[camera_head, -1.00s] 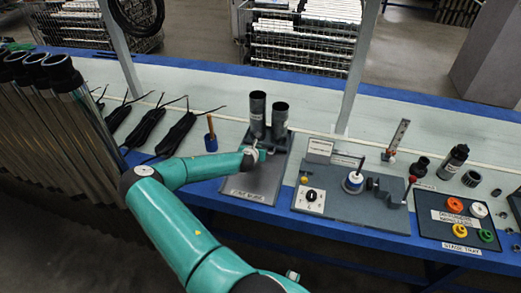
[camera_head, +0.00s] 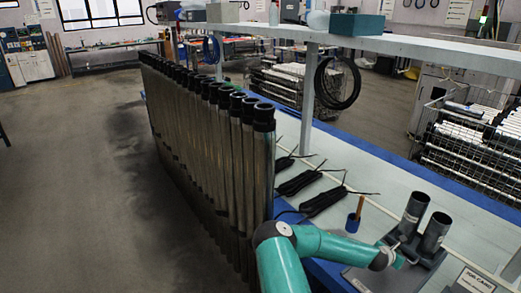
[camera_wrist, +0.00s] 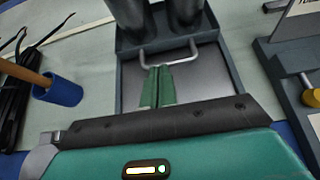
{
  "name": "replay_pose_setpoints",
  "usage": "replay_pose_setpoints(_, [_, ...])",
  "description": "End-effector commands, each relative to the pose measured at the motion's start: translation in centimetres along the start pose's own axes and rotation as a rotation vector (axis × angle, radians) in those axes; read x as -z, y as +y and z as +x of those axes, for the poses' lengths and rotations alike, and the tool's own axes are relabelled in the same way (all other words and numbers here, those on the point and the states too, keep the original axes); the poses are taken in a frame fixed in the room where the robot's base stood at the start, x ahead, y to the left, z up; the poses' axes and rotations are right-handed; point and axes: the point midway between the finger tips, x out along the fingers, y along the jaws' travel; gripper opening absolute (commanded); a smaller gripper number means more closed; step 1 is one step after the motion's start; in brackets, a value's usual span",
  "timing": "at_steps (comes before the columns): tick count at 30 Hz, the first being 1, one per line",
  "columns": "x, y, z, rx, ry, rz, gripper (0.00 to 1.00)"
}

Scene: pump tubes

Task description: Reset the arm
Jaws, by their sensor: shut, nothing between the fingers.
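My teal arm reaches in from the bottom of the head view, and my gripper (camera_head: 399,262) is low over the bench at the right, in front of two grey cylinders (camera_head: 416,212). In the wrist view my gripper (camera_wrist: 158,82) has its two green fingers together with nothing between them. The fingertips are near a U-shaped metal handle (camera_wrist: 183,58) on a grey tray (camera_wrist: 123,90); I cannot tell whether they touch it. The bases of the two cylinders (camera_wrist: 184,10) stand at the tray's far end.
A long row of upright tubes (camera_head: 240,140) stands left of my arm. Black cable bundles (camera_head: 322,202) and a blue cup (camera_head: 352,223) with a brown stick lie between it and the tray. A grey fixture (camera_wrist: 285,75) is right of the tray. Open floor (camera_head: 60,180) is at far left.

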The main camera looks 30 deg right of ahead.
Motion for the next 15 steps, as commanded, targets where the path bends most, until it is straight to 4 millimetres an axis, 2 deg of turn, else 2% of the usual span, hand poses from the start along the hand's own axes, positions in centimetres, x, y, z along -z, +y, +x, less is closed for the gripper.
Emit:
replay_pose_setpoints(5, [-0.2, 0.3, -0.4, 0.003, 0.004, 0.034, 0.00])
replay_pose_setpoints(8, [-0.6, 0.9, -1.6, 0.015, 0.018, 0.132, 0.00])
replay_pose_setpoints(15, [-0.9, 3.8, -6.9, 0.065, 0.110, 0.525, 0.00])
